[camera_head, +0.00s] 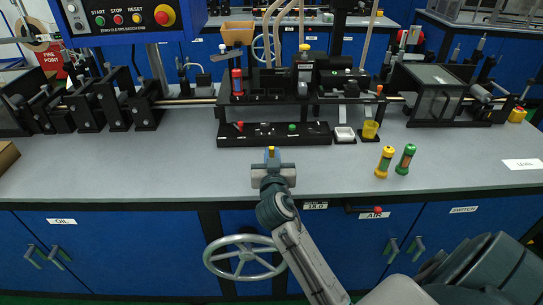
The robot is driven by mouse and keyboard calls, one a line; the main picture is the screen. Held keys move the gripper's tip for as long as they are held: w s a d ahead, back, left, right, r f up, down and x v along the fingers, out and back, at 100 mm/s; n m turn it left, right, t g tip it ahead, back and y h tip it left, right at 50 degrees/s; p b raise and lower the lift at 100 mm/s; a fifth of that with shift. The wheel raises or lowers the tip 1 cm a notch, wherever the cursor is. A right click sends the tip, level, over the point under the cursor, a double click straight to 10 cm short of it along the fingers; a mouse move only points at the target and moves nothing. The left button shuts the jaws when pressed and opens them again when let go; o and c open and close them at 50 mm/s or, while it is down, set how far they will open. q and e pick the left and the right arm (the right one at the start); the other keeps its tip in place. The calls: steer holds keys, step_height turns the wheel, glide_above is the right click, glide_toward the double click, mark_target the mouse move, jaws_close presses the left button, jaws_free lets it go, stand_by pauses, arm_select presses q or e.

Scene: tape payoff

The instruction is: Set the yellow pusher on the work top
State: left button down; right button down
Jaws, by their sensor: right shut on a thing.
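My right gripper (272,162) reaches in from the lower right and is over the front part of the grey work top (120,168), near its front edge. It is shut on the yellow pusher (271,151), of which only a small yellow tip shows beyond the jaws. The rest of the pusher is hidden by the gripper. I cannot tell whether the pusher touches the work top. My left gripper is not in view.
Behind the gripper stands a black tray (250,137) with small parts. A yellow cylinder (385,162) and a green cylinder (405,159) stand to the right. A yellow cup (370,129) is farther back. The work top left of the gripper is clear.

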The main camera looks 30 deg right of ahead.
steer(key=shift+f, duration=0.1)
steer(key=c, duration=1.4)
jaws_free()
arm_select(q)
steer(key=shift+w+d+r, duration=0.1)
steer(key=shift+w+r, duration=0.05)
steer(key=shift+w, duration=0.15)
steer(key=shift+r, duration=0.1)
arm_select(e)
steer(key=shift+r, duration=0.2)
